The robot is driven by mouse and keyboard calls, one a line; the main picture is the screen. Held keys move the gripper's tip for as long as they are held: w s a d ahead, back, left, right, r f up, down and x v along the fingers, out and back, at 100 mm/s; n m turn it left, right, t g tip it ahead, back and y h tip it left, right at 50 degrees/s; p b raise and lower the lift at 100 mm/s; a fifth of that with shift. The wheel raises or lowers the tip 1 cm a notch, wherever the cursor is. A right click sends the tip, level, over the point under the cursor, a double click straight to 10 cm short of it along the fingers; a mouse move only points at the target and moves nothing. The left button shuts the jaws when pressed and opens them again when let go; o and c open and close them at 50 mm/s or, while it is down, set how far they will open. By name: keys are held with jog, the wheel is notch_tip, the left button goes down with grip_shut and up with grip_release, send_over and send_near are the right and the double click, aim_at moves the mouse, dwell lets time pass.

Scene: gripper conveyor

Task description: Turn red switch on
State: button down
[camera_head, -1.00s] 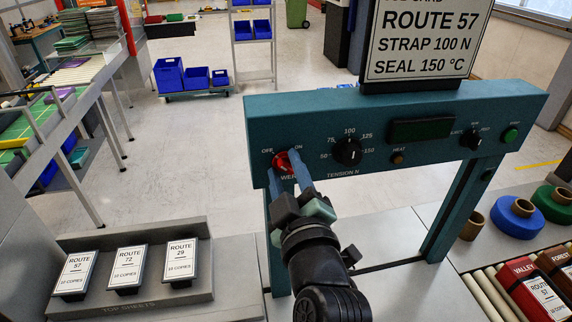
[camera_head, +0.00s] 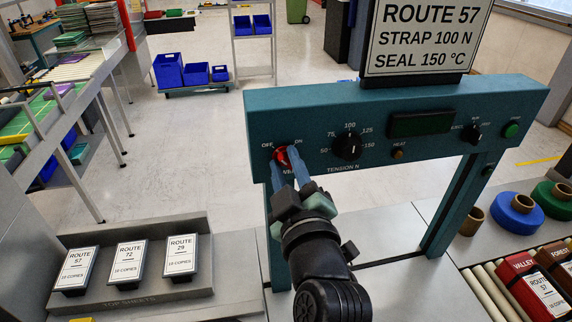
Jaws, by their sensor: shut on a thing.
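The red switch (camera_head: 281,155) is a round red knob at the left end of the teal panel (camera_head: 215,106), between the labels OFF on its left and ON on its right. My gripper (camera_head: 284,158) is shut on the switch, with one blue finger on each side of it. The fingers hide part of the knob and of the label below it, so its exact pointer angle is hard to read.
A black tension dial (camera_head: 347,146) sits right of the switch, then a dark display (camera_head: 421,124) and a green button (camera_head: 511,130). A sign (camera_head: 425,38) stands above the panel. Top sheets lie in a tray (camera_head: 140,298) at lower left.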

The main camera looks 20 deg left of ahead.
jog(key=m, duration=0.3)
jog(key=shift+m, duration=0.4)
jog(key=m, duration=0.4)
jog(key=shift+w+d+m, duration=0.1)
jog(key=shift+d+m, duration=0.05)
jog(key=shift+m, duration=0.15)
jog(key=m+p, duration=0.1)
jog(key=m, duration=0.2)
jog(key=shift+m, duration=0.3)
jog(key=shift+w+d+f+m+p, duration=0.1)
jog(key=shift+m+p, duration=0.85)
jog(key=shift+m, duration=1.65)
jog(key=c, duration=0.9)
grip_release()
